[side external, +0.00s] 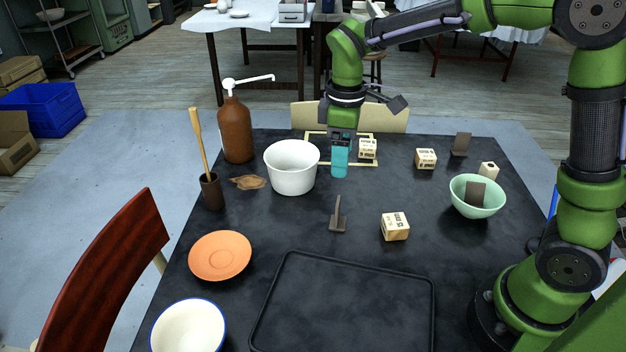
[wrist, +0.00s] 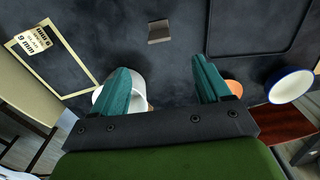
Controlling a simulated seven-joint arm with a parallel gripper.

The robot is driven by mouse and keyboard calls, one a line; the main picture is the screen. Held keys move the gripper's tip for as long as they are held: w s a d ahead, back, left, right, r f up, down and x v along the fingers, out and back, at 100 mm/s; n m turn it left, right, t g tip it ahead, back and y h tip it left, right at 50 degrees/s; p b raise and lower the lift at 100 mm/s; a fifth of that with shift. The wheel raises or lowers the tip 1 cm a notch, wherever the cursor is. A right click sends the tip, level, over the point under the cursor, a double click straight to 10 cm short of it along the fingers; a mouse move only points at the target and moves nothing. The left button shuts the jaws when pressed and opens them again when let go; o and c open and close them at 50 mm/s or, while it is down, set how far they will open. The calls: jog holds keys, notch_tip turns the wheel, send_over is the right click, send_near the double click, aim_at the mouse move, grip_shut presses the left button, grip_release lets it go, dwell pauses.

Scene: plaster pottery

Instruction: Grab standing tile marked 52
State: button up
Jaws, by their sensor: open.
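A dark standing tile (side external: 338,214) is upright on a small foot near the middle of the table. It also shows in the wrist view (wrist: 159,32), above and between my fingertips. A second dark tile (side external: 461,143) stands at the back right. A third dark tile (side external: 475,194) leans in the green bowl (side external: 492,207). No number can be read on any tile. My gripper (side external: 340,172) has teal fingers and hangs above the back of the table, beside the white bowl.
The white bowl (side external: 291,168) is left of my gripper. A printed block (side external: 367,148) sits in a yellow frame; others (side external: 426,158) (side external: 395,227) stand to the right. A black tray (side external: 345,310), orange plate (side external: 220,256) and blue-rimmed bowl (side external: 188,328) fill the front.

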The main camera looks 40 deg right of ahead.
send_over(338, 223)
jog(key=f, duration=1)
jog(key=shift+w+d+f, duration=0.15)
jog(key=shift+d+f, duration=0.05)
jog(key=shift+f, duration=0.15)
jog(key=shift+w+f, duration=0.2)
jog(key=shift+f, duration=2.9)
jog(key=c, duration=1.1)
jog(key=shift+r, duration=0.1)
